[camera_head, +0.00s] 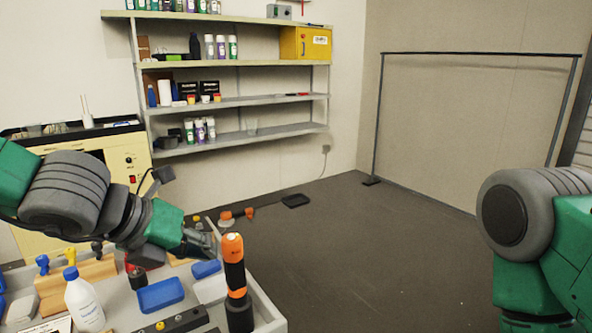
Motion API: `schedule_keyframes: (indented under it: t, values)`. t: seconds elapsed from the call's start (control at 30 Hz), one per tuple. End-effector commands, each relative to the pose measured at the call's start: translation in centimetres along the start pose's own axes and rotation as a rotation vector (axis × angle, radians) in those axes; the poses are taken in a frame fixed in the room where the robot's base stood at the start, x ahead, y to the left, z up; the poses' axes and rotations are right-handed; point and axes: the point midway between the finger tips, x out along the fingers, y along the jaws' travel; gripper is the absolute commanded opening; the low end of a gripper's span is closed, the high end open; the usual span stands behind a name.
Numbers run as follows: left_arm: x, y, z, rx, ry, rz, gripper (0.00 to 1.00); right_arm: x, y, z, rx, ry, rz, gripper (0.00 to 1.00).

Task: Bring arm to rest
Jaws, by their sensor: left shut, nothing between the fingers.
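My left arm comes in from the left, and its gripper (203,241) is shut and empty. The gripper is above the far right part of a grey tray-like worktop (268,309) that holds several items. An orange and black cylindrical tool (235,280) stands upright just right of and nearer than the gripper. A blue block (161,295) and a smaller blue piece (206,269) lie below it. On the right, only the green and grey upper links of my right arm show; its gripper is out of view.
A white bottle (84,302) stands at the worktop's left. Shelves (235,101) with bottles and a yellow box (306,43) are on the back wall. A cream cabinet (124,155) stands at left. A metal frame (378,120) stands at right.

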Motion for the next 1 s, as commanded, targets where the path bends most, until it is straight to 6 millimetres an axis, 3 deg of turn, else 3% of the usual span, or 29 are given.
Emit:
schedule_keyframes:
  t: [0.27,0.57,0.67,0.77,0.87,1.0]
  values:
    - [3.6,3.4,-3.9,0.225,0.076,0.08,0.0,0.7,0.0,-0.1,0.0,0.002,0.0,0.8]
    - [8.1,9.4,-11.8,0.687,0.245,0.174,0.0,1.9,0.0,0.1,0.0,0.001,0.0,0.8]
    - [10.1,12.7,-16.1,0.946,0.353,0.187,0.0,2.6,0.0,0.1,0.0,0.001,0.0,0.8]
    - [11.8,16.9,-22.0,1.312,0.507,0.158,0.0,3.6,0.0,0.1,0.0,0.001,0.0,0.8]
    - [12.6,21.1,-28.6,1.747,0.674,0.043,0.0,4.7,0.0,0.2,0.0,0.001,0.0,0.8]
    - [12.1,25.5,-36.9,2.339,0.841,-0.264,0.0,6.1,0.0,0.3,0.0,0.001,0.0,0.8]
